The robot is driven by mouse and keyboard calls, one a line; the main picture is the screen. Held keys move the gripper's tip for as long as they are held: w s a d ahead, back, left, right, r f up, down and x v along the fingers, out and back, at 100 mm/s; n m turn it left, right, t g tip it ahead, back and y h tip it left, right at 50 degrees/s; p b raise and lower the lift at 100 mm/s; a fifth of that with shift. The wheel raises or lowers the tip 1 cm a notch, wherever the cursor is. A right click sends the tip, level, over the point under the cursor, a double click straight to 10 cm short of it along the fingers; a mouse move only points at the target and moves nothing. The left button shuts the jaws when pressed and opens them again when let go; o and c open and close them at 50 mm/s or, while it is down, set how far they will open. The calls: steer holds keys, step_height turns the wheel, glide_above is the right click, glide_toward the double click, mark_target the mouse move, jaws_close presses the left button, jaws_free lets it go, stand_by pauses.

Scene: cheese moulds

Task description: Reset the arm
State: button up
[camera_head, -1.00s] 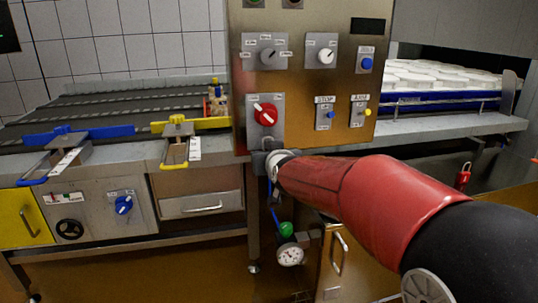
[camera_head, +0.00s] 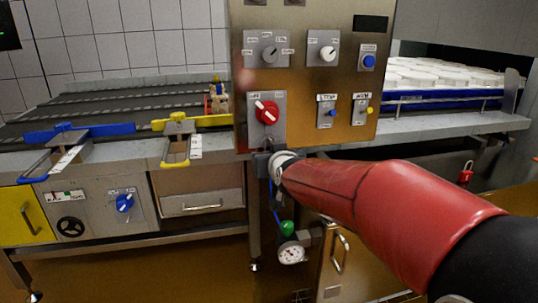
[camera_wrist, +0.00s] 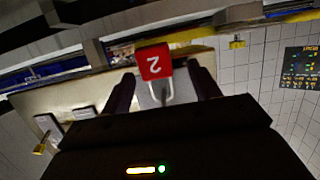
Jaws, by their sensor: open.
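My gripper (camera_head: 264,162) is just below the lower edge of the steel control panel (camera_head: 300,85) in the head view, under the red rotary switch (camera_head: 266,112). My red and black arm reaches it from the lower right. In the wrist view its two dark fingers (camera_wrist: 163,90) stand apart and open. A red padlock (camera_wrist: 155,60) marked 2, with a pale shackle, shows between and beyond the fingertips. I cannot tell whether a finger touches it. In the head view that spot is hidden by my gripper.
A conveyor table (camera_head: 120,105) with blue and yellow guides stands at left. A rack of white moulds (camera_head: 445,75) on a blue tray is at right. Another red padlock (camera_head: 466,172) hangs below it. A gauge (camera_head: 290,253) with a green knob is below my gripper.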

steer(key=s+d+f+m+g+h, duration=0.1)
steer(key=s+d+f+g, duration=0.2)
steer(key=s+d, duration=0.3)
steer(key=s+d+f+m+g+h, duration=0.1)
steer(key=s+d+f+g, duration=0.2)
steer(key=s, duration=1.3)
steer(key=s+d+f+m+g+h, duration=0.1)
steer(key=s+d+f, duration=0.3)
steer(key=s+d, duration=0.5)
steer(key=s+g+h, duration=0.1)
steer(key=s, duration=0.2)
steer(key=shift+f+g, duration=0.4)
